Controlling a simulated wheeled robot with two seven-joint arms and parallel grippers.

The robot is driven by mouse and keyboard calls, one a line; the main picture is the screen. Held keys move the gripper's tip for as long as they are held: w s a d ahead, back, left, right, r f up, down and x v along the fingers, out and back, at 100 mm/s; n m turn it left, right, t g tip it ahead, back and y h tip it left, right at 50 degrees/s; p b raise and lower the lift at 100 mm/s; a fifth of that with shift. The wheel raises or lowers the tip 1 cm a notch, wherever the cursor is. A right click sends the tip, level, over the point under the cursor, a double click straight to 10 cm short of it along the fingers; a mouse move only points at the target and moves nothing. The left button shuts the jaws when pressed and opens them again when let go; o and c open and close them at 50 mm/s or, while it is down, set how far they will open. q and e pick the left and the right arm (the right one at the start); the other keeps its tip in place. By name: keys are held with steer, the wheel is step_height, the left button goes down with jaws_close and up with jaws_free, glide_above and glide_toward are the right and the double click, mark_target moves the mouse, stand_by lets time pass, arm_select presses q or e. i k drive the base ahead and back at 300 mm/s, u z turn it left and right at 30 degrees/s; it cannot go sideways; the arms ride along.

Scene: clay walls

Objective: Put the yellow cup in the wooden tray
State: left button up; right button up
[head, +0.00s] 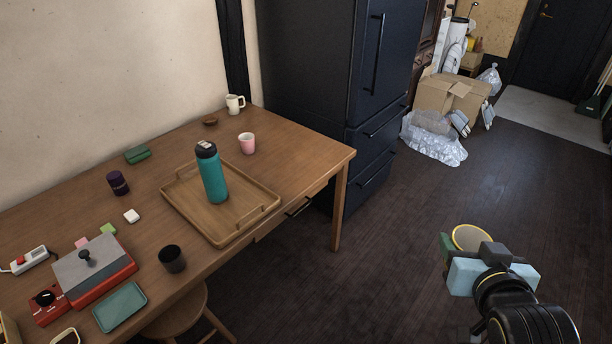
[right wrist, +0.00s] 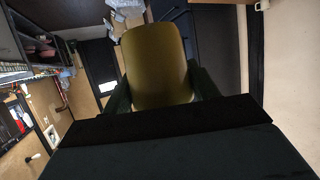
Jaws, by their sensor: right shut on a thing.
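The yellow cup (head: 472,237) is held in my right gripper (head: 462,250), above the dark floor and well to the right of the table. In the right wrist view the cup (right wrist: 156,66) sits between the two fingers of my right gripper (right wrist: 160,92), which are shut on it. The wooden tray (head: 232,233) lies on the table, and a teal bottle (head: 212,176) stands upright in it. My left gripper is not in view.
The wooden table (head: 300,165) also bears a pink cup (head: 247,143), a black cup (head: 172,259), a white mug (head: 235,104) and a red-and-grey device (head: 95,270). A stool (head: 180,318) stands at the front edge. A dark fridge (head: 310,80) is behind. The floor between gripper and table is clear.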

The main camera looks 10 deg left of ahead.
mark_target(235, 212)
steer(key=u, duration=1.3)
steer(key=i, duration=1)
